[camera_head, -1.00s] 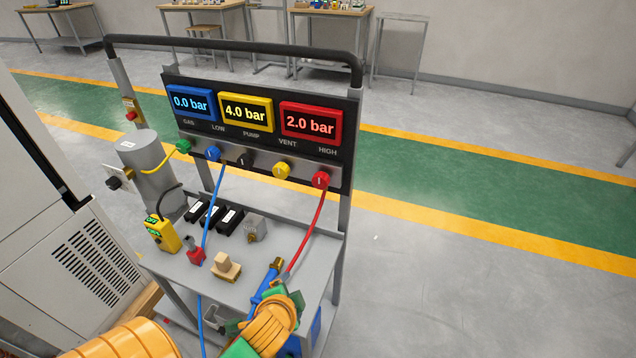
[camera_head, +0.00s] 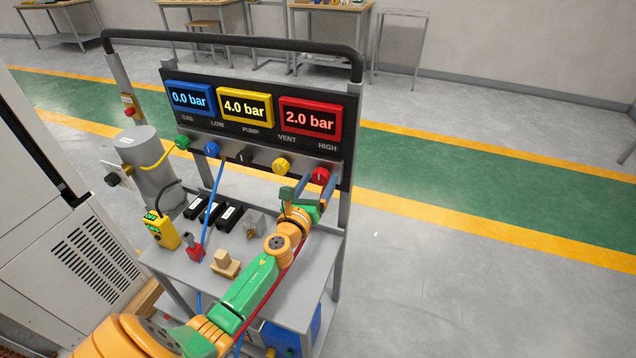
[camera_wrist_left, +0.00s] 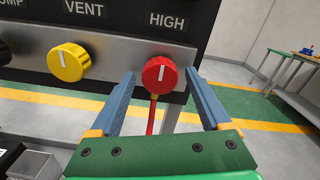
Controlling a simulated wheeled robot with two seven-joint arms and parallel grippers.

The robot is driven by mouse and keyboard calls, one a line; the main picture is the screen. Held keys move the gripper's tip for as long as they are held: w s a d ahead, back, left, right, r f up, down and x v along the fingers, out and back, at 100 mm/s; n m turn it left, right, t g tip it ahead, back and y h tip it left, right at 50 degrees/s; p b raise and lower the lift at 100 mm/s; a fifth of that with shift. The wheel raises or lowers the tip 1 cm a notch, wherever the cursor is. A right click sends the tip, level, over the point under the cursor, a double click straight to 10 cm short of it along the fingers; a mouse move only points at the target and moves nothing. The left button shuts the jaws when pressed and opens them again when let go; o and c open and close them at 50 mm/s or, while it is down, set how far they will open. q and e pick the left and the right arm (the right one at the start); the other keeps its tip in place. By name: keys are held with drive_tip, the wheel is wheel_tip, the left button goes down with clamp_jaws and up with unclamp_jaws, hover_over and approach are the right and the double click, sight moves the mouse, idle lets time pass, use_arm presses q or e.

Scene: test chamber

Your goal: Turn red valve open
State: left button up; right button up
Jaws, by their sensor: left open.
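The red valve (camera_head: 320,176) is a round knob under the HIGH label at the right end of the panel's valve row. In the left wrist view the red valve (camera_wrist_left: 159,74) has a white mark that stands nearly upright, leaning slightly right. My left gripper (camera_head: 307,184) is open in front of the red valve. In the left wrist view my left gripper (camera_wrist_left: 160,84) has one blue finger on each side of the knob, with gaps visible; contact is not evident. The red display (camera_head: 310,120) reads 2.0 bar. My right gripper is not in view.
The yellow valve (camera_head: 281,166) sits just left of the red one, with black, blue and green valves further left. A red hose hangs below the red valve. The cart shelf (camera_head: 190,262) holds a yellow device (camera_head: 161,230) and small blocks. Open floor lies to the right.

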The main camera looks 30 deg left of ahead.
use_arm(q)
clamp_jaws()
drive_tip(key=shift+n, duration=0.3)
drive_tip(key=n, duration=0.3)
drive_tip(key=shift+n, duration=0.4)
drive_tip(key=n, duration=0.4)
drive_tip(key=shift+n+b, duration=0.3)
drive_tip(key=shift+b, duration=0.05)
drive_tip(key=n, duration=0.4)
drive_tip(key=shift+r, duration=0.1)
drive_tip(key=shift+n, duration=2.5)
unclamp_jaws()
